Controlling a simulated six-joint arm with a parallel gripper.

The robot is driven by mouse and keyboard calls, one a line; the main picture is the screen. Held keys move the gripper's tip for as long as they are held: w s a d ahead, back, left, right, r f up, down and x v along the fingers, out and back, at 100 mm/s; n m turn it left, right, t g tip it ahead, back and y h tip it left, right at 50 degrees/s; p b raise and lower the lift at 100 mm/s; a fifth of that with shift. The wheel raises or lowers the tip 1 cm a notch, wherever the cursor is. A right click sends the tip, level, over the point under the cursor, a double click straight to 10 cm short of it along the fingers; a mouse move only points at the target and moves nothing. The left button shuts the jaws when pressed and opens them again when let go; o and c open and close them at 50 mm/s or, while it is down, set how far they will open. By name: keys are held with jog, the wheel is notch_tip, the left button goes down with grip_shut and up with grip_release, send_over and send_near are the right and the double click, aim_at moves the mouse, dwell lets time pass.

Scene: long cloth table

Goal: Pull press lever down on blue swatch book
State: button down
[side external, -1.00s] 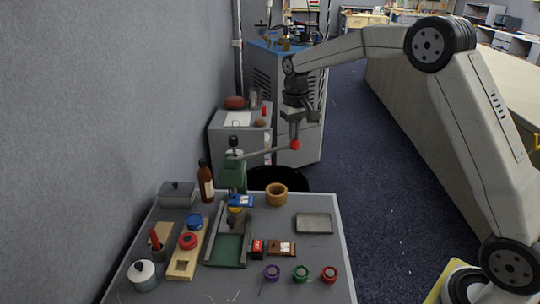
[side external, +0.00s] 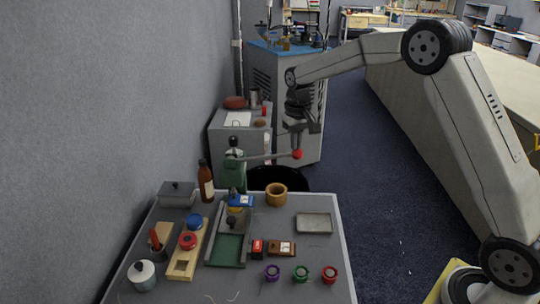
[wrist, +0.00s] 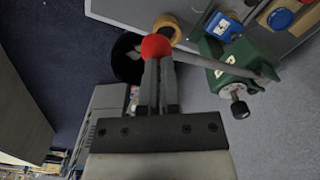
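The green press (side external: 233,176) stands at the back of the table. Its grey lever (side external: 268,157) reaches right and ends in a red ball knob (side external: 297,154), near level. The blue swatch book (side external: 240,201) lies at the foot of the press; it also shows in the wrist view (wrist: 223,27). My gripper (side external: 297,146) points down at the knob from above. In the wrist view the fingers of my gripper (wrist: 158,62) are close together with a narrow gap. The red knob (wrist: 156,46) is at their tips, wider than the gap, and seems to touch them.
A wooden ring or cup (side external: 276,194) stands right of the press and a brown bottle (side external: 206,184) left of it. A grey tray (side external: 314,223) and several coloured pots are on the right and front of the table. A wall is close on the left.

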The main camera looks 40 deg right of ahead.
aim_at(296, 152)
jog(key=shift+f, duration=0.2)
dwell(0.3)
jog(key=shift+s+f, duration=0.1)
jog(key=shift+f, duration=1.65)
notch_tip(296, 152, down, 3)
jog(key=shift+r, duration=0.2)
jog(key=shift+w+a+r, duration=0.15)
jog(key=shift+w+r, duration=0.05)
jog(key=shift+r, duration=1.05)
jog(key=shift+w+a+r, duration=0.1)
jog(key=shift+w+r, duration=0.05)
jog(key=shift+r, duration=1.1)
